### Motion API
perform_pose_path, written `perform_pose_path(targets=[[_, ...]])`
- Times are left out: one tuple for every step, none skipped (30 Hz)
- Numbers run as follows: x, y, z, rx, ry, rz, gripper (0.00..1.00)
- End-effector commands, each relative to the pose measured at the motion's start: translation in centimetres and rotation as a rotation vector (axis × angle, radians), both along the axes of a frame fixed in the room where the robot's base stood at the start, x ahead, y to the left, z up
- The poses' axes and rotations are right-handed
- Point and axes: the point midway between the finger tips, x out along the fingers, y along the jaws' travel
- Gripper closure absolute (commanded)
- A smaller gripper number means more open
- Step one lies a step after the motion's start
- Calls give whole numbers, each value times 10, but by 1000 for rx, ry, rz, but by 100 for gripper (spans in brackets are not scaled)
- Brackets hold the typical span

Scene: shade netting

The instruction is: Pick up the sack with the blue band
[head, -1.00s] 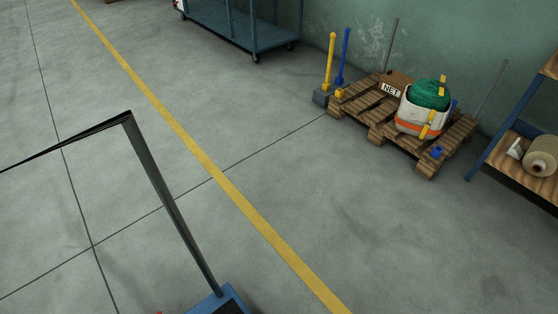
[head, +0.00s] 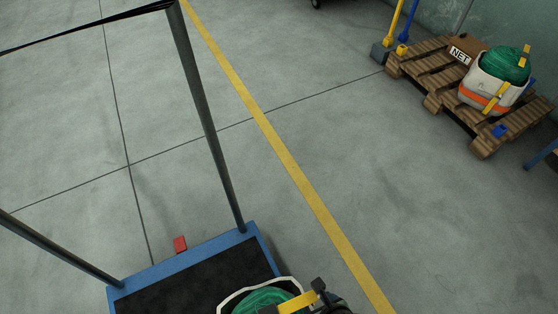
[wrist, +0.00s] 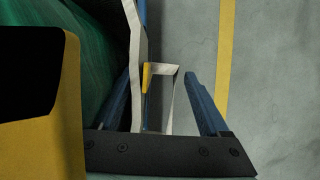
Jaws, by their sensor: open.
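A sack with a white rim and green netting (head: 258,298) stands on the blue-edged cart at the bottom of the head view. Its lower body is cut off, so I cannot tell its band's colour there. The wrist view shows its green netting (wrist: 85,45) at the left and a pale strap loop (wrist: 164,68) with a yellow piece. My gripper (wrist: 158,76) is open; its blue fingers stand on either side of the loop, and I cannot tell whether they touch it. Another sack, white with an orange band (head: 491,88), stands on the pallet at upper right.
The cart (head: 175,270) has a dark deck and tall grey posts. A wooden pallet (head: 440,88) also bears a NET box (head: 467,50). Yellow and blue posts stand beside it. A yellow floor line (head: 290,170) crosses clear concrete between cart and pallet.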

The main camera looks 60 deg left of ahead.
Motion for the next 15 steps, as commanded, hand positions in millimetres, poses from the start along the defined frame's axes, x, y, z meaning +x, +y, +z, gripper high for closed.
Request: perform_pose_path(targets=[[1,3,-9,0,0,1,20],[1,4,-11,0,0,1,20],[1,5,-13,0,0,1,20],[1,5,-13,0,0,1,20],[1,5,-13,0,0,1,20],[1,6,-13,0,-1,1,20],[1,6,-13,0,-1,1,20],[1,6,-12,0,-1,1,20],[1,6,-12,0,-1,1,20],[1,6,-12,0,-1,1,20],[1,5,-12,0,-1,1,20],[1,5,-12,0,-1,1,26],[1,5,-12,0,-1,1,31],[1,5,-12,0,-1,1,37],[1,5,-12,0,-1,1,44]])
